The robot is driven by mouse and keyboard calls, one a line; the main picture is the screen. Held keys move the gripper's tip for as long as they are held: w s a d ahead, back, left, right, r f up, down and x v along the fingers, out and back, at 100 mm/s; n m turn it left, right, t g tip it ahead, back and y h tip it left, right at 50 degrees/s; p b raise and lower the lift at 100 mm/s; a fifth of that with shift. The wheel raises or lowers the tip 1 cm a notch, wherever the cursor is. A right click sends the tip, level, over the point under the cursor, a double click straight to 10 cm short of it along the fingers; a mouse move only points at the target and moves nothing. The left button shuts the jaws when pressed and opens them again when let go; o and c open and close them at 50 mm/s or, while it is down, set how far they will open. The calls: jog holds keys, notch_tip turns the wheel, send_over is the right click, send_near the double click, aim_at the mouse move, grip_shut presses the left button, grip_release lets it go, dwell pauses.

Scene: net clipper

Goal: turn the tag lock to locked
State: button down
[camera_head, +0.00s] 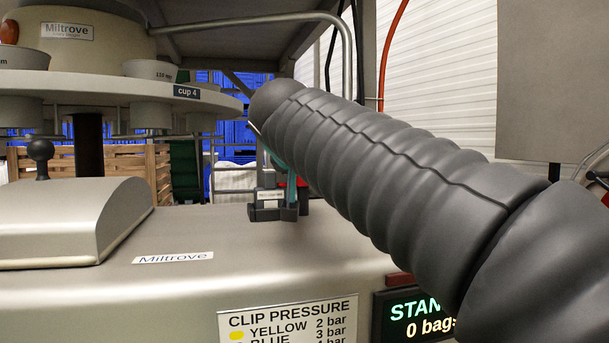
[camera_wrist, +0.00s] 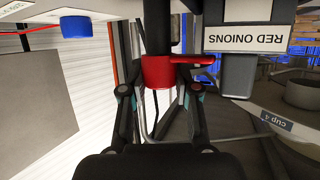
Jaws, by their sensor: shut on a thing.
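A red collar with a short lever pointing right, which looks like the tag lock, shows in the wrist view (camera_wrist: 168,74) on a dark upright post. My gripper (camera_wrist: 160,93) has its two fingers closed on the sides of this red part. A dark block with a white label reading RED ONIONS (camera_wrist: 248,39), upside down in this view, stands just right of it. In the head view my gripper (camera_head: 287,190) is mostly hidden behind my arm. Only a sliver of red (camera_head: 301,182) shows beside it. No locked or unlocked mark is readable.
A grey machine housing (camera_head: 240,245) fills the front, with a clip pressure chart (camera_head: 288,318) and a display (camera_head: 420,312). A round carousel with cups (camera_head: 100,85) stands at left. A blue knob (camera_wrist: 75,26) is at upper left in the wrist view.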

jog(key=shift+f, duration=0.15)
dwell(0.4)
jog(key=c, duration=0.8)
grip_release()
jog(key=v, duration=1.2)
jog(key=shift+w+a, duration=0.1)
jog(key=shift+a, duration=0.15)
